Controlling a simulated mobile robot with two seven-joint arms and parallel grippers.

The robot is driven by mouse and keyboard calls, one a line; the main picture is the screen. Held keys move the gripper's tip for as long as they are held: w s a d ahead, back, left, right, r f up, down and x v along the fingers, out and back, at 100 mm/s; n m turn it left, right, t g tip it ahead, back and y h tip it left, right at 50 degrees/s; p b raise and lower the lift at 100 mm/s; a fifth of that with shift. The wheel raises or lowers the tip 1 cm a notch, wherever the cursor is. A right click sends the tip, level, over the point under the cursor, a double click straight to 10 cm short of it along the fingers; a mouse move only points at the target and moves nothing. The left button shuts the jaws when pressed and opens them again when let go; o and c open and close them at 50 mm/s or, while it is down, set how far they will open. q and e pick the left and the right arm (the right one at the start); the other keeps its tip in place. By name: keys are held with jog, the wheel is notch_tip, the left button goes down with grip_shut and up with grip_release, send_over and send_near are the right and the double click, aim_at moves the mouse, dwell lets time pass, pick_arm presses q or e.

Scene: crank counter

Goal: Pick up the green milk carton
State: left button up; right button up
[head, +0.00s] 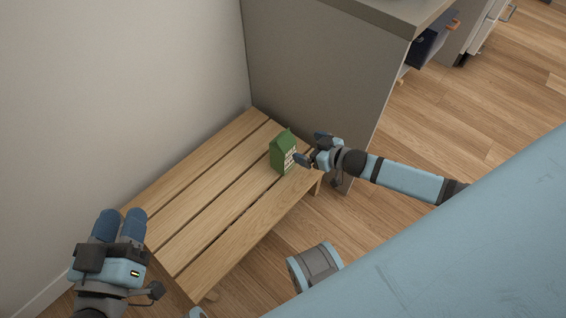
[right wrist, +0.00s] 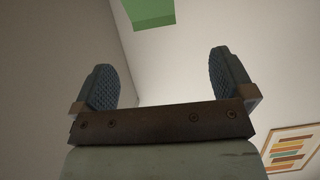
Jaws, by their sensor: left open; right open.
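The green milk carton (head: 281,153) stands upright on a slatted wooden bench, near its right end. In the right wrist view a green patch of the carton (right wrist: 152,13) shows at the top edge, beyond and between the fingers. My right gripper (head: 308,147) is open just right of the carton; in the right wrist view its fingers (right wrist: 167,82) are wide apart with nothing between them. Whether a finger touches the carton is unclear. My left gripper (head: 120,225) is at the lower left, away from the carton, open and empty.
The wooden bench (head: 200,205) is otherwise bare. A grey counter panel (head: 310,80) rises behind it, and a pale wall (head: 110,90) borders its left side. An open drawer (head: 432,45) juts out at the upper right. Wooden floor (head: 480,110) lies clear to the right.

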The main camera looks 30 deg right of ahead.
aim_at(284, 138)
jog(key=b+x, duration=0.1)
jog(key=x, duration=0.2)
jog(key=d+b+x, duration=0.1)
jog(key=x, duration=0.2)
jog(key=f+b+x, duration=0.1)
jog(key=b+x, duration=0.1)
jog(key=x, duration=0.1)
jog(key=shift+d, duration=0.3)
jog(key=shift+w+a+f+b, duration=0.2)
jog(key=shift+w+b, duration=0.1)
jog(key=shift+w, duration=0.1)
jog(key=b+x, duration=0.1)
jog(key=x, duration=0.1)
jog(key=b+x, duration=0.2)
jog(key=shift+w+a+f, duration=0.15)
jog(key=shift+a, duration=0.15)
jog(key=shift+w+a, duration=0.1)
jog(key=shift+w, duration=0.15)
pick_arm(q)
jog(key=f+m, duration=0.1)
jog(key=w+f+m, duration=0.1)
jog(key=f+m, duration=0.1)
jog(key=f, duration=0.1)
jog(key=shift+w+a+f+h, duration=0.1)
jog(key=shift+w+a+h, duration=0.25)
jog(key=shift+a+h, duration=0.05)
pick_arm(e)
jog(key=shift+c, duration=0.5)
grip_shut()
